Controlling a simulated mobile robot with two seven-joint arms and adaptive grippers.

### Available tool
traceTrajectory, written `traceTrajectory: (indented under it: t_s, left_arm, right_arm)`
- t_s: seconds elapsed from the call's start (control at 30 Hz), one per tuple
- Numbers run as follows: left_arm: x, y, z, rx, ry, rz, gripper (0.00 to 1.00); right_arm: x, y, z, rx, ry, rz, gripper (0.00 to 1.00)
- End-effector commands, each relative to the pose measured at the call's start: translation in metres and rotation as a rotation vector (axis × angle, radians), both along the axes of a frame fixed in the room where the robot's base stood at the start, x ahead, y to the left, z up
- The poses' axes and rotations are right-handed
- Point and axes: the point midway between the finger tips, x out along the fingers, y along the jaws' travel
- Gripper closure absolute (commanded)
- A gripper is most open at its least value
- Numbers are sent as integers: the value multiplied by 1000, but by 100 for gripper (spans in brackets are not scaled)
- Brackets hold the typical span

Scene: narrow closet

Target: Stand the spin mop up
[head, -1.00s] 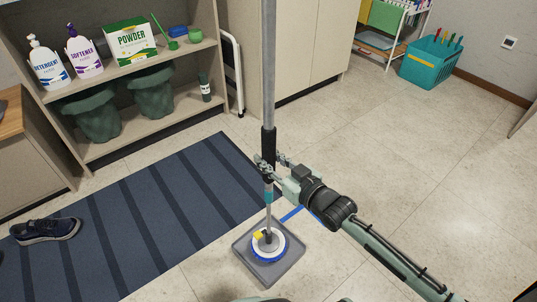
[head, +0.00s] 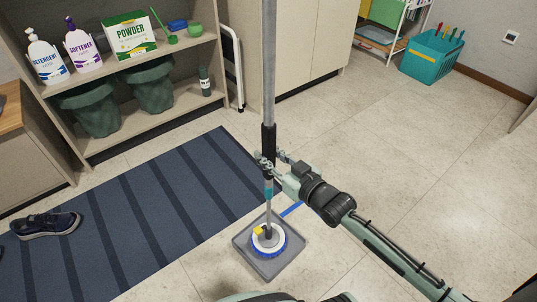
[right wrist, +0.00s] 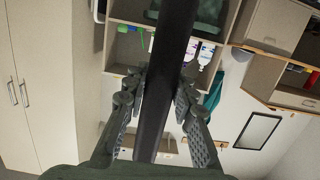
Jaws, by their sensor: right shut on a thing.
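The spin mop (head: 268,75) stands upright in the middle of the head view, with a grey pole and a dark grip section. Its round white and blue head (head: 268,241) is over a grey square tray (head: 262,268) on the floor; whether it presses on the tray is hard to tell. My right gripper (head: 268,162) is shut around the pole at the lower end of the dark grip. In the right wrist view the dark pole (right wrist: 165,75) passes between the two fingers. My left gripper is not in view.
A striped blue mat (head: 130,215) lies left of the tray, with a shoe (head: 45,225) on it. A shelf (head: 150,125) with bottles, a powder box and dark bins stands behind. A teal basket (head: 430,58) is at the back right. The right floor is clear.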

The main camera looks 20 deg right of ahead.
Motion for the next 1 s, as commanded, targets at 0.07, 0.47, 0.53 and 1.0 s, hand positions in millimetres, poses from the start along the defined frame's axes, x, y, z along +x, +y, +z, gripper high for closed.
traceTrajectory:
  t_s: [0.07, 0.47, 0.53, 1.0]
  left_arm:
    - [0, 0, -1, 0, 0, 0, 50]
    - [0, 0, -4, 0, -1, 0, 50]
    - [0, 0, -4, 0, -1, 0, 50]
    - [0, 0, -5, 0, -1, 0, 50]
  right_arm:
    - [1, 0, 2, 2, -8, 0, 100]
    - [1, 1, -5, 2, -9, 1, 100]
    - [1, 1, -6, 2, -9, 1, 100]
    - [-1, 0, -13, -1, 6, 0, 50]
